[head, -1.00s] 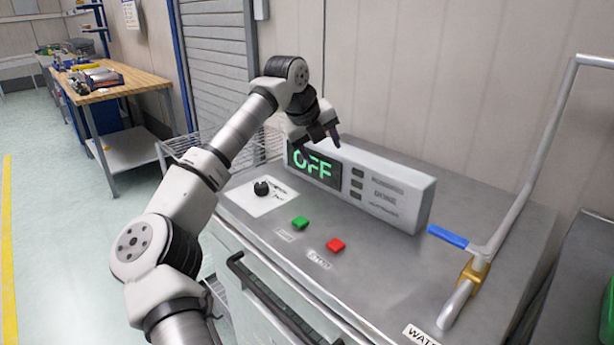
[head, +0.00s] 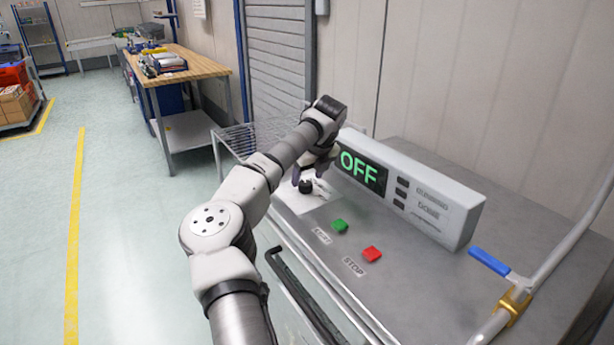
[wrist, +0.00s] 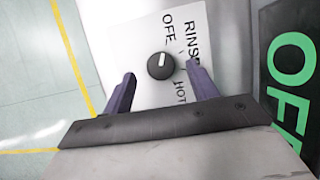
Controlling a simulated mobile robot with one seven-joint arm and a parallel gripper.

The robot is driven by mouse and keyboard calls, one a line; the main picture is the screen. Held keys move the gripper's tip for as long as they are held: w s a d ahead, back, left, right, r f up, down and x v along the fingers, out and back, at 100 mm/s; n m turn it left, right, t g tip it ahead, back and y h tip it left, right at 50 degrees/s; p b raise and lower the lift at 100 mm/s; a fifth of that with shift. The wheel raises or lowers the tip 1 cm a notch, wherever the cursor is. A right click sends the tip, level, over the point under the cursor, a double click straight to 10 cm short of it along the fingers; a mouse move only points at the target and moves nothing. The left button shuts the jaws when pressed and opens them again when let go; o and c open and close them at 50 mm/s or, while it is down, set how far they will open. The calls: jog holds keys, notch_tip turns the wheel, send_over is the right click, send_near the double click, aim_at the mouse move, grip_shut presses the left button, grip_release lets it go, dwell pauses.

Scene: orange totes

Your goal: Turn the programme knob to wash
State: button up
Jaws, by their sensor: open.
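The programme knob (head: 305,187) is a small black dial on a white label plate (head: 290,205) at the machine top's left end. In the wrist view the knob (wrist: 160,66) has a white pointer mark aimed up the picture, roughly at the word OFF. RINSE and HOT also show; I cannot read a wash label. My gripper (head: 314,174) hangs over the knob. Its two purple fingers are open in the wrist view (wrist: 161,73), one on each side of the knob, with a gap around it. The display (head: 361,173) reads OFF in green.
A green button (head: 339,226) and a red button (head: 372,254) sit in front of the grey display box (head: 452,205). A blue-handled valve (head: 489,262) on a pipe stands at the right. A wooden workbench (head: 178,58) is at the back left.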

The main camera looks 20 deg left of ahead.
jog(key=shift+x, duration=1.2)
jog(key=c, duration=1)
jog(key=m+t+h+b, duration=0.1)
jog(key=m, duration=0.2)
jog(key=shift+a+m, duration=0.1)
jog(key=shift+m, duration=0.3)
jog(key=m+h, duration=0.1)
jog(key=m, duration=0.3)
jog(key=shift+s+a+r+t+h, duration=0.1)
jog(key=shift+r+t+h, duration=0.05)
jog(key=shift+t+h, duration=0.25)
jog(key=m+h+p, duration=0.1)
jog(key=m+p, duration=0.1)
jog(key=m, duration=0.1)
jog(key=m+h+p, duration=0.1)
jog(key=m+p, duration=0.1)
jog(key=m, duration=0.1)
jog(key=shift+a+r+m, duration=0.1)
jog(key=shift+m, duration=0.2)
jog(key=shift+a+m+g+h+p, duration=0.1)
jog(key=shift+m+g+h+p, duration=0.55)
jog(key=shift+m+p, duration=0.85)
jog(key=shift+m, duration=0.3)
